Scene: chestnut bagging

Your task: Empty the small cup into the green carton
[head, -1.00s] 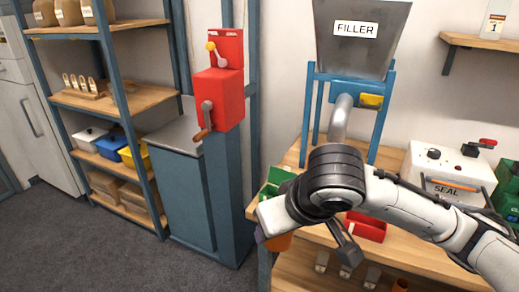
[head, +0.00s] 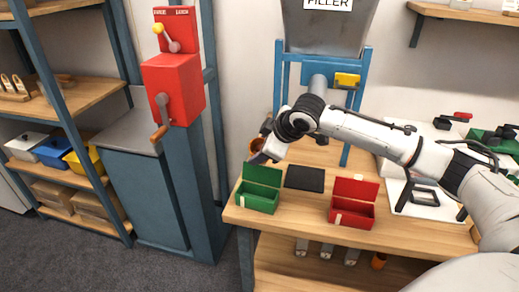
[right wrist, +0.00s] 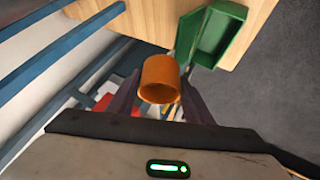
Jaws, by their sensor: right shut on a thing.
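The small orange cup (head: 256,145) is held in my right gripper (head: 262,148), above and behind the green carton in the head view. In the right wrist view the orange cup (right wrist: 160,80) sits between the two dark fingers of my right gripper (right wrist: 158,96), its round mouth showing; I cannot make out any contents. The green carton (head: 258,203) stands with its lid up at the table's left front corner. It also shows in the right wrist view (right wrist: 222,36), beyond the cup and to the right. My left gripper is out of view.
A red open carton (head: 352,211) stands right of the green one, with a dark flat pad (head: 305,178) between and behind them. The filler (head: 325,30) on its blue frame rises behind. A red crank machine (head: 175,88) stands left.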

